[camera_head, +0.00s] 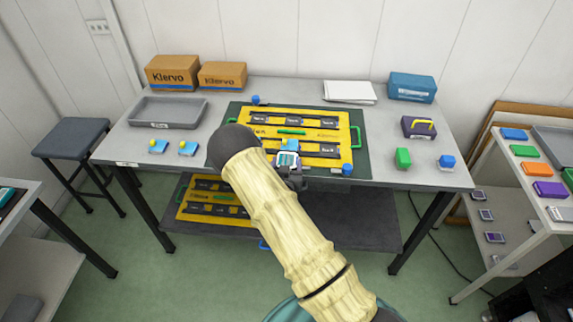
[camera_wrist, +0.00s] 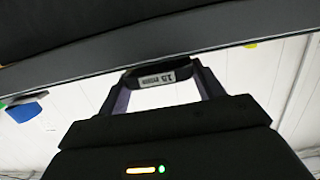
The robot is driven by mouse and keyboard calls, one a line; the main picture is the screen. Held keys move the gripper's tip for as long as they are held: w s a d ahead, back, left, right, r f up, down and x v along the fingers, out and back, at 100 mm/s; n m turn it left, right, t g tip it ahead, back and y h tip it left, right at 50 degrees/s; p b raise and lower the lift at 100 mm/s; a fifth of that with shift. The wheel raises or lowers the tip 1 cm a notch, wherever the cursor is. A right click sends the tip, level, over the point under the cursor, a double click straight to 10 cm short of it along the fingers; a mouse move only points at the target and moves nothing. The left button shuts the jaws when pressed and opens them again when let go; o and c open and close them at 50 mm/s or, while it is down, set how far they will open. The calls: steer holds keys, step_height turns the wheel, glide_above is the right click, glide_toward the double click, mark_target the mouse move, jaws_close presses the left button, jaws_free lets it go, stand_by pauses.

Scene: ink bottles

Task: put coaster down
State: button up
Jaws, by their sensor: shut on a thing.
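My gripper (camera_head: 290,170) is over the front part of the yellow board with black strips (camera_head: 258,115), on the table. In the wrist view, my gripper (camera_wrist: 165,92) is shut on a dark thing with a small white label (camera_wrist: 160,79), which I take to be the coaster. Its full shape is hidden. A small white and teal patch (camera_head: 287,158) shows at my gripper in the head view; I cannot tell what it belongs to. I cannot tell whether the held thing touches the board.
A grey tray (camera_head: 168,124) and two cardboard boxes (camera_head: 172,72) stand at the left. White paper (camera_head: 349,92), a blue box (camera_head: 412,87), a dark box (camera_head: 418,126), a green bottle (camera_head: 403,158) and a blue-capped bottle (camera_head: 446,163) are at the right.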

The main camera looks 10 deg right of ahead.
steer(key=shift+f, duration=0.15)
steer(key=o, duration=1.1)
steer(key=shift+r+p, duration=0.55)
steer(key=shift+r, duration=0.05)
steer(key=b+v, duration=0.3)
steer(key=v, duration=0.9)
steer(key=shift+d, duration=0.1)
